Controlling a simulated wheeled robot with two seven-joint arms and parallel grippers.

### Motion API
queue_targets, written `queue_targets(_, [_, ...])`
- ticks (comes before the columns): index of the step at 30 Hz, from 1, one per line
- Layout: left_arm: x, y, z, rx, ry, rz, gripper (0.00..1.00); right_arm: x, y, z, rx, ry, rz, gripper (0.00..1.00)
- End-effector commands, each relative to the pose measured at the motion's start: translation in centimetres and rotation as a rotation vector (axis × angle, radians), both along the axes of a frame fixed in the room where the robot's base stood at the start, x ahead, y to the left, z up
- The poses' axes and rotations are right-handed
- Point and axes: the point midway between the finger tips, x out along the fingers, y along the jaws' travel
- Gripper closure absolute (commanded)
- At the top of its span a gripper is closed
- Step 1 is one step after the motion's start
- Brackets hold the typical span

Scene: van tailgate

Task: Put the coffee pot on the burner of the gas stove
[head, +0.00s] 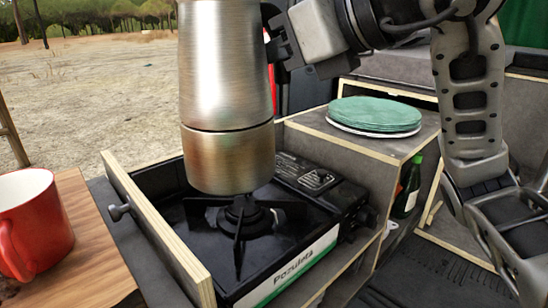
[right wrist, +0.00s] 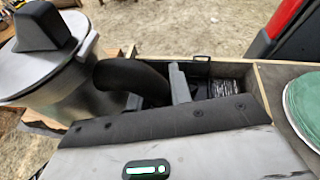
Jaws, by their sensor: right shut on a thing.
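The silver coffee pot (head: 225,95) hangs upright in the head view, above the black gas stove (head: 165,185). Its base looks to be over or slightly behind the burner (head: 240,217), whose black pot supports show below it; the exact gap is hard to tell. My right gripper (head: 280,42) is shut on the pot's black handle, at the pot's right side. In the right wrist view the pot (right wrist: 75,95) is at the left, with its handle (right wrist: 135,75) between the fingers of my right gripper (right wrist: 155,93). My left gripper is not in view.
The stove sits in a wooden-edged drawer (head: 150,225). A red mug (head: 38,222) stands on a wooden board (head: 85,260) at the left. Green plates (head: 374,114) lie on the box right of the stove, and a dark green bottle (head: 408,188) stands in a lower compartment.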

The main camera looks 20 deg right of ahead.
Motion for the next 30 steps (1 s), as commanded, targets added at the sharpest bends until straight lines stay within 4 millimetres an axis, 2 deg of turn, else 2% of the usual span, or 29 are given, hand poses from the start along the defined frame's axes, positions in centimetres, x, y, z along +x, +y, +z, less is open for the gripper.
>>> queue_targets(1, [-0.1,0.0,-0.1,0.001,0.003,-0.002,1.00,1.2,-0.5,-0.6,0.008,0.007,-0.005,1.00])
queue_targets(9, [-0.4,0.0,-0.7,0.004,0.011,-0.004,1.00,6.8,-2.9,-3.6,0.007,0.003,-0.010,1.00])
queue_targets(13, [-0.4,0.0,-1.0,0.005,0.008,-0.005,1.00,8.4,-3.5,-5.9,0.006,0.002,-0.009,1.00])
queue_targets(16, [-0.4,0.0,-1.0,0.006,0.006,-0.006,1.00,9.3,-3.8,-7.0,0.006,-0.002,-0.009,1.00])
queue_targets(23, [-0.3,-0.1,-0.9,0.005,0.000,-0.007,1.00,10.4,-4.2,-8.2,0.005,-0.004,-0.009,1.00])
queue_targets(25, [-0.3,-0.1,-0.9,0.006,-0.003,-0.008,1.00,10.9,-4.4,-9.1,0.005,0.000,-0.009,1.00])
queue_targets(30, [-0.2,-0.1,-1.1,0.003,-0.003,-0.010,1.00,10.8,-4.3,-11.4,0.005,-0.003,-0.007,1.00])
